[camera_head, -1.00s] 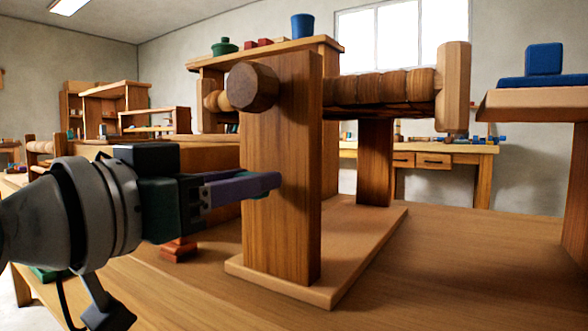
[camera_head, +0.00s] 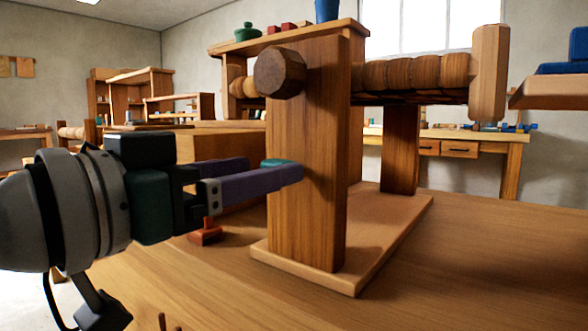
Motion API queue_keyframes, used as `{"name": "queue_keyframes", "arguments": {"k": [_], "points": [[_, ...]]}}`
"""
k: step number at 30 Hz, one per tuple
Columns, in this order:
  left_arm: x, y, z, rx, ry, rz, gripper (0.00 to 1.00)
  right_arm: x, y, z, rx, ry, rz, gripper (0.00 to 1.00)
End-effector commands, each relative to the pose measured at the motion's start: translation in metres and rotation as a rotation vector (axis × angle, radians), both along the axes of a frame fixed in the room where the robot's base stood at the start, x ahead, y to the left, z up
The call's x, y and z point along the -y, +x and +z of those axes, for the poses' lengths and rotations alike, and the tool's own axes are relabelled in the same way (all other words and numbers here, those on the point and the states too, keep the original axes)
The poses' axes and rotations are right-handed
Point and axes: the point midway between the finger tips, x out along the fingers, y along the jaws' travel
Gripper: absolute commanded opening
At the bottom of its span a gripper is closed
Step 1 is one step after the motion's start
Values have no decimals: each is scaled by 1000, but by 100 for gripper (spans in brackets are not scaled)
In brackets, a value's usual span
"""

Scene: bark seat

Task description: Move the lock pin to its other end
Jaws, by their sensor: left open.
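A wooden stand has a broad front post (camera_head: 307,160) and a rear post (camera_head: 400,150) on a flat base (camera_head: 395,225). A dark faceted knob (camera_head: 280,72) sits at the upper front post. A ridged, bark-like roller (camera_head: 415,72) runs right from the post to a pale upright end block (camera_head: 489,75). I cannot tell which of these parts is the lock pin. My left gripper (camera_head: 284,170) is open and empty, with purple fingers, one teal-tipped. It points right at mid-height of the front post, below the knob. I cannot tell whether it touches the post. My right gripper is out of view.
A small red-brown block (camera_head: 206,234) lies on the table (camera_head: 450,270) below my left gripper. A raised shelf (camera_head: 555,92) with blue blocks (camera_head: 577,45) stands at the right. Another shelf with a green pot (camera_head: 248,33) stands behind. The front right of the table is clear.

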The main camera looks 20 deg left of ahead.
Motion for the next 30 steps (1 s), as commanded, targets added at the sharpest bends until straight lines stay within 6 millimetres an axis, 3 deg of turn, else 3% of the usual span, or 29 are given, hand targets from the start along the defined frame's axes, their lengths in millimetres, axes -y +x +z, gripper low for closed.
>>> {"name": "queue_keyframes", "arguments": {"k": [6,12,30], "points": [[-14,-39,-1,-5,4,0,72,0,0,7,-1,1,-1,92],[-22,-60,0,-4,1,0,72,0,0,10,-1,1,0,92],[-24,-66,1,-2,1,0,72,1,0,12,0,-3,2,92]]}}
